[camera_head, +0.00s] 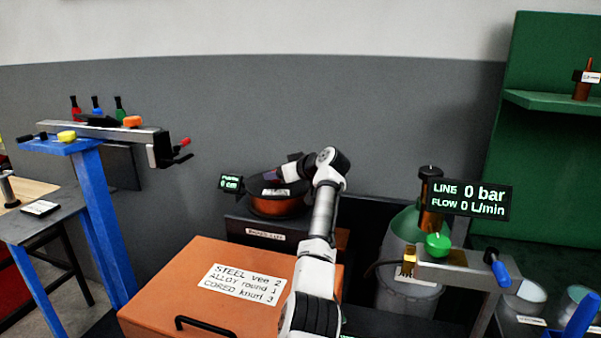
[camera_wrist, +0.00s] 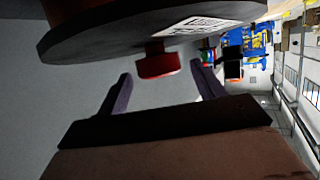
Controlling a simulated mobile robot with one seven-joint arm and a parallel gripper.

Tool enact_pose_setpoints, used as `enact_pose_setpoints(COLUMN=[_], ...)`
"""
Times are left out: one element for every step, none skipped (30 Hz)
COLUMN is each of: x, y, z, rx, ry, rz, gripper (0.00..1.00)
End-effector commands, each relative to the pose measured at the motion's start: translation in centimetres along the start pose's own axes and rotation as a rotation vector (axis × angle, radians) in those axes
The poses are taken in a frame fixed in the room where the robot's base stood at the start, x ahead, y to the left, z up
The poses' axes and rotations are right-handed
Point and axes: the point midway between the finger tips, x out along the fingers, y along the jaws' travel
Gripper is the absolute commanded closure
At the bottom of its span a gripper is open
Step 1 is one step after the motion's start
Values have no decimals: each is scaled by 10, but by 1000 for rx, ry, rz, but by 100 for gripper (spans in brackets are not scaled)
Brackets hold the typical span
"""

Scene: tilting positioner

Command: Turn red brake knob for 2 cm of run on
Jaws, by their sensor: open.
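The red brake knob (camera_wrist: 158,62) shows in the wrist view, jutting from the dark round flange of a spool (camera_wrist: 100,34). My gripper (camera_wrist: 160,82) is open, with one finger on each side of the knob and visible gaps between. The knob is nearer the right finger, and no contact shows. In the head view, the spool (camera_head: 275,207) has a dark flange and copper-coloured winding. My gripper (camera_head: 276,174) is at its upper side there; its fingertips are hard to make out and I cannot pick out the knob. A small display (camera_head: 231,183) beside the spool reads 0 cm.
An orange box (camera_head: 180,290) with a label and black handle stands in front of the spool. To the right are a green valve knob (camera_head: 438,244) and a display (camera_head: 470,199) reading 0 bar. A blue stand (camera_head: 100,220) with a red-tipped lever stands left.

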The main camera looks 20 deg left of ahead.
Motion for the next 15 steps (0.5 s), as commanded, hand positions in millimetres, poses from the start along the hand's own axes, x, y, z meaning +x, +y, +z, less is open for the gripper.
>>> enact_pose_setpoints(x=[-6, -12, -21, -27, -34, -44, -51, -58, -67, -74, -80, -87, -92, -97, -102], y=[0, 1, 1, 1, 1, 2, 2, 1, 1, 1, 1, 1, 0, 0, 0], z=[4, 4, 4, 4, 5, 5, 5, 5, 5, 4, 4, 4, 4, 3, 3], rx=[-2, -3, -3, -3, -3, -2, -2, -3, -2, -1, -2, -1, -1, -1, -1], ry=[0, 1, 2, 2, 1, 2, 2, 2, 2, 1, 1, 0, 0, 0, 0], rz=[3, 4, 5, 4, 5, 6, 5, 5, 4, 4, 4, 4, 4, 3, 2], gripper=[32, 32, 32, 32, 32, 32, 32, 32, 32, 32, 32, 32, 32, 32, 32])
